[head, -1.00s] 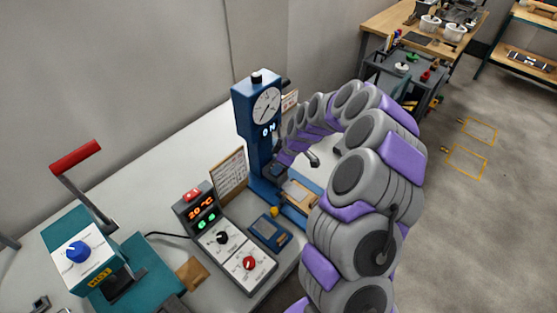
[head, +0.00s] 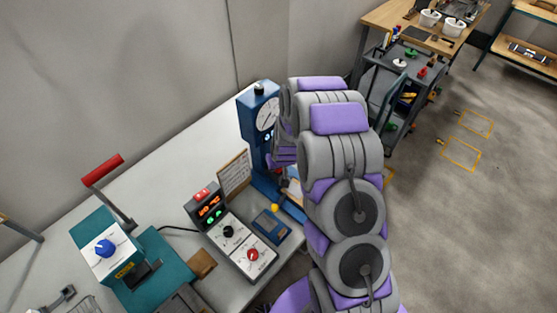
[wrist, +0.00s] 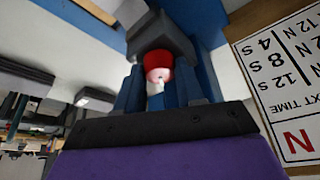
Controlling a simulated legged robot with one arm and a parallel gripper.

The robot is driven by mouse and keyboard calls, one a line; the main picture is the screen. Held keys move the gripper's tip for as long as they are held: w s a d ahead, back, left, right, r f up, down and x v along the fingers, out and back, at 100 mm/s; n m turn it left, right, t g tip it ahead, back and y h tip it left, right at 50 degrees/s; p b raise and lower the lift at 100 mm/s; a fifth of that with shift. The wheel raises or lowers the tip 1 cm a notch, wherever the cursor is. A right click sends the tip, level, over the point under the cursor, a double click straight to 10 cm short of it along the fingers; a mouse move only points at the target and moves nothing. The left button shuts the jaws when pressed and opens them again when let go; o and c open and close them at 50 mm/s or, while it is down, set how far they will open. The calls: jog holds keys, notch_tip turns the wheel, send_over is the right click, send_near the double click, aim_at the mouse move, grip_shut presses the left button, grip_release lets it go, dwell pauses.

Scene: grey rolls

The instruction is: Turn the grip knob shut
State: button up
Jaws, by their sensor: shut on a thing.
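The grip knob (wrist: 157,60) is red with a pale mark and sits below a dark grey block in the wrist view. My gripper (wrist: 158,86) has a dark blue finger on each side of it and is shut on it. How far the knob is turned is hard to tell. In the head view the blue stand (head: 250,125) with a round white dial (head: 268,114) rises from the bench. My arm covers the stand's right side there and hides my gripper and the knob.
A grey control box (head: 233,240) with lit displays stands left of the stand's base. A teal machine (head: 110,255) with a red-handled lever is further left. A card with printed text (wrist: 290,80) is close on the right in the wrist view.

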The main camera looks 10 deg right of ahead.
jog(key=shift+a+r+m+h+p, duration=0.15)
jog(key=shift+m+h+p, duration=0.35)
jog(key=shift+m+p, duration=0.6)
jog(key=shift+w+m, duration=0.1)
jog(key=shift+m, duration=0.3)
jog(key=o, duration=1)
jog(key=shift+o, duration=0.2)
jog(key=v, duration=1.7)
jog(key=shift+a, duration=0.15)
